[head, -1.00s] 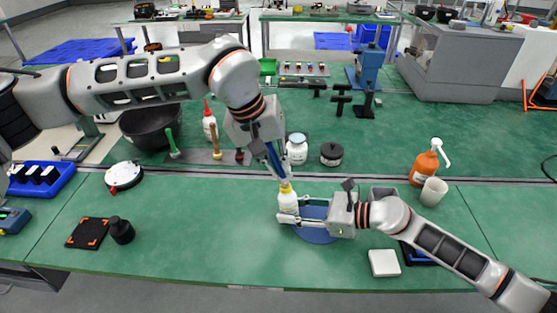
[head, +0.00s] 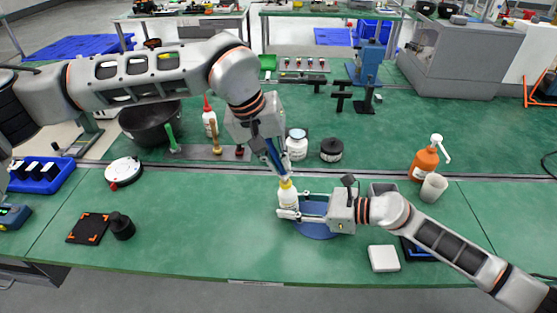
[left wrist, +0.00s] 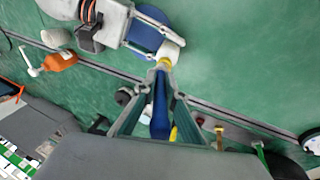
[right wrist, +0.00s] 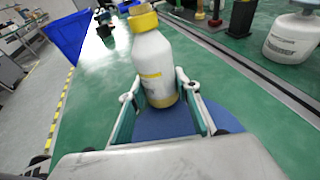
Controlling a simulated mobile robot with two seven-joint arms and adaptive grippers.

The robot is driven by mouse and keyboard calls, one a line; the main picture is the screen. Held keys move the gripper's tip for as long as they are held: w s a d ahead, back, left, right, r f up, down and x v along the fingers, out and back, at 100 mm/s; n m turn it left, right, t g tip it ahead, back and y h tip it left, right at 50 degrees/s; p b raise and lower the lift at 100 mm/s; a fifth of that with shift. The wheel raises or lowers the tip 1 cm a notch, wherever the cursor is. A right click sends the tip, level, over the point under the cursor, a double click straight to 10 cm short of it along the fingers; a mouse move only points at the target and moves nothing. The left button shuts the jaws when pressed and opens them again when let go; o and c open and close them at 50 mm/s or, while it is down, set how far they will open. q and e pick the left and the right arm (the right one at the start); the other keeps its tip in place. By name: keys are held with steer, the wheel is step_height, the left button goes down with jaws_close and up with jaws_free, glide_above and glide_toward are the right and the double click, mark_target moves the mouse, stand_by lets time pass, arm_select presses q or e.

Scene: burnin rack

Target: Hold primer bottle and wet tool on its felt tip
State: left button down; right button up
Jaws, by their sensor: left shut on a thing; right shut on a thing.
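The primer bottle (head: 287,197) is white with a yellow collar and stands upright. It also shows in the right wrist view (right wrist: 157,72) and the left wrist view (left wrist: 172,50). My right gripper (head: 290,214) is shut on its lower body, one finger on each side (right wrist: 160,94). My left gripper (head: 284,177) is above the bottle, shut on a slim blue tool (left wrist: 160,108). The tool slants down to the bottle's yellow top. Its lower end meets or nearly meets the top; contact is unclear. The felt tip cannot be made out.
A round blue mat (head: 316,230) lies under my right gripper. A white jar (head: 297,146) and a dark jar (head: 331,150) stand behind. An orange pump bottle (head: 425,163) and a pale cup (head: 433,187) stand right; a white block (head: 383,258) lies in front.

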arm_select(q)
steer(key=shift+f, duration=0.55)
stand_by(0.8)
steer(key=shift+r, duration=3.55)
arm_select(e)
steer(key=o, duration=0.9)
